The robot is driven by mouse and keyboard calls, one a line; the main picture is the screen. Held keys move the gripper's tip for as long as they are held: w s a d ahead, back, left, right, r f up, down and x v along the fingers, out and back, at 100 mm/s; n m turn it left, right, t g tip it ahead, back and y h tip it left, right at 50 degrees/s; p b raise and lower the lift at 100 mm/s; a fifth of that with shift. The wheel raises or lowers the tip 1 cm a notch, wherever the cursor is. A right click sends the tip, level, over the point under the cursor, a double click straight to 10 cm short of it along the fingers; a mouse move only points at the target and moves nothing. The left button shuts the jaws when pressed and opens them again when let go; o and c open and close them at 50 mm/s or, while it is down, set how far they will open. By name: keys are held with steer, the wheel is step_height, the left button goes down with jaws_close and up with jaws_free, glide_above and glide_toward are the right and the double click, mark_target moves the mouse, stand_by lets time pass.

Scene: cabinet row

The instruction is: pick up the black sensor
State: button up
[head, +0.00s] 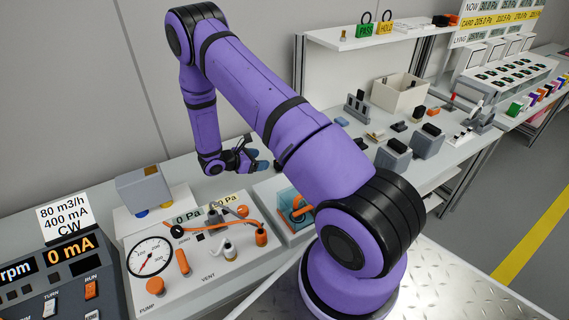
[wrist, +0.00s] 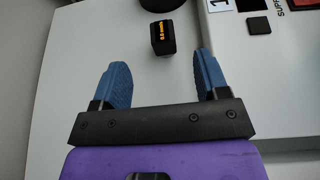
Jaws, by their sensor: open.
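A small black box with a lit orange readout (wrist: 162,38), which looks like the black sensor, stands on the light grey surface in the wrist view. My gripper (wrist: 161,62) is open, its two blue fingers wide apart with nothing between them. The box lies beyond the fingertips, between their lines and nearer the right finger, and appears apart from both. In the head view my gripper (head: 258,158) is over the back of the bench, left of the middle. My arm hides much of the bench there, and I cannot make out the sensor clearly in that view.
A white panel (wrist: 225,60) with a flat black square (wrist: 258,25) lies right of the box. A dark round thing (wrist: 161,4) is just beyond it. In the head view, a gauge panel (head: 200,265) and a grey box (head: 144,188) stand left of my gripper.

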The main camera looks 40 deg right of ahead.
steer(key=shift+s+d+f, duration=0.1)
steer(key=shift+d+f, duration=0.15)
steer(key=shift+f, duration=0.1)
steer(key=x, duration=1)
steer(key=shift+d+f, duration=0.2)
steer(key=shift+f, duration=0.2)
steer(key=shift+c, duration=0.5)
steer(key=c, duration=1)
